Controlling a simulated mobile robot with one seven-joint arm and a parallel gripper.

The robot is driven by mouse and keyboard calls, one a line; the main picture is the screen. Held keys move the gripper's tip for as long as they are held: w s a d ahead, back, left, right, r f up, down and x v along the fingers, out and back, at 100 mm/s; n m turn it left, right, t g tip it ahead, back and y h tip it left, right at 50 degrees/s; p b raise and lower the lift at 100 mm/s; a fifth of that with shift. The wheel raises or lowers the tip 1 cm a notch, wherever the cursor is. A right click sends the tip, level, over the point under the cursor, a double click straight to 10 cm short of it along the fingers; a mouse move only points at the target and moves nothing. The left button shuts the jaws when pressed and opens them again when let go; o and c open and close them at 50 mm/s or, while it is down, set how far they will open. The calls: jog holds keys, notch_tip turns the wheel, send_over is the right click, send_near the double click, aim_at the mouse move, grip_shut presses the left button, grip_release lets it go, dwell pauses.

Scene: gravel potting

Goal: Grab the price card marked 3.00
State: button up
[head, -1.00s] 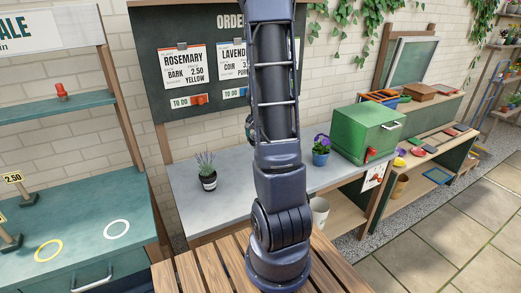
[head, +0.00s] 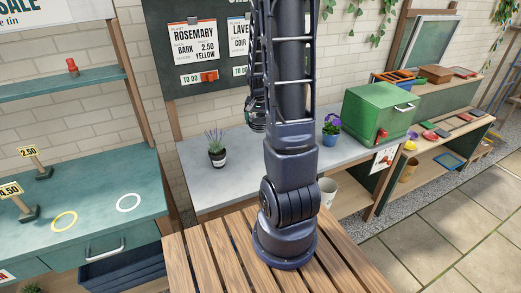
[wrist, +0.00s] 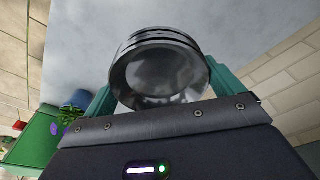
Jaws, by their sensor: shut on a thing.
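Two price cards stand on the teal table at the left of the head view. One reads 2.50 (head: 28,152) and the other reads 4.50 (head: 10,190). I see no card marked 3.00. My gripper (wrist: 160,85) is shut on a dark, glossy round container (wrist: 158,72), with a teal finger on either side of it.
A potted lavender (head: 217,150), a purple-flowered blue pot (head: 331,131) and a green box (head: 378,112) stand on the grey bench. The bench between the pots is partly clear.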

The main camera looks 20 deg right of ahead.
aim_at(259, 128)
notch_tip(259, 128, down, 15)
jog(key=shift+f, duration=0.1)
dwell(0.8)
jog(key=o, duration=1.1)
jog(key=shift+f, duration=0.15)
jog(key=shift+o, duration=0.4)
jog(key=r, duration=0.4)
jog(key=s+a+r, duration=0.1)
jog(key=r, duration=0.7)
jog(key=shift+s+a+r, duration=0.2)
jog(key=shift+s+r, duration=0.05)
jog(key=shift+r, duration=0.15)
jog(key=s+a+r+n+t, duration=0.1)
jog(key=s+a+r+n, duration=0.15)
jog(key=r, duration=0.55)
jog(key=s+a+r+n+t, duration=0.1)
jog(key=s+a+r, duration=0.3)
jog(key=r, duration=0.3)
jog(key=s+a+r+n+t+y, duration=0.1)
jog(key=s+a+r+n, duration=0.3)
jog(key=s+r, duration=0.6)
jog(key=s+a, duration=0.1)
jog(key=s, duration=0.3)
jog(key=shift+r, duration=0.15)
